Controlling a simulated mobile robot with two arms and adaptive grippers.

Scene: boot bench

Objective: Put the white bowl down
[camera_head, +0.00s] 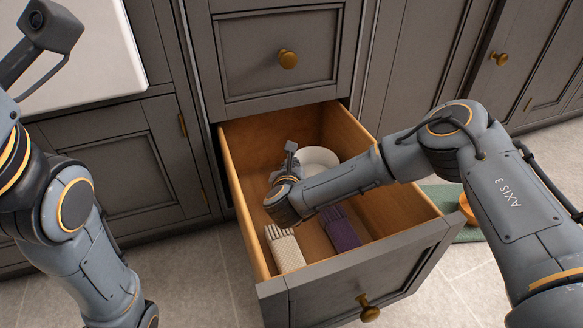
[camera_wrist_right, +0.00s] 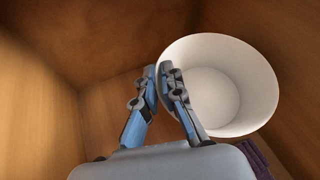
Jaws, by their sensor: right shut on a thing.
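The white bowl (camera_head: 318,157) is upright inside the open drawer (camera_head: 243,210), toward its back. It shows larger in the right wrist view (camera_wrist_right: 225,90). My right gripper (camera_wrist_right: 163,75) is shut on the bowl's near-left rim, one finger on each side of the wall. I cannot tell whether the bowl's base touches the drawer floor. In the head view my right wrist reaches down into the drawer and hides its own fingertips. My left arm is at the left edge, but its gripper is not visible.
A beige woven item (camera_head: 285,250) and a purple folded item (camera_head: 341,231) lie at the drawer's front. Wooden drawer walls enclose the bowl. Grey cabinets (camera_head: 120,165) stand behind and to the left. A green mat (camera_head: 448,198) with an orange object (camera_head: 467,210) lies on the floor at right.

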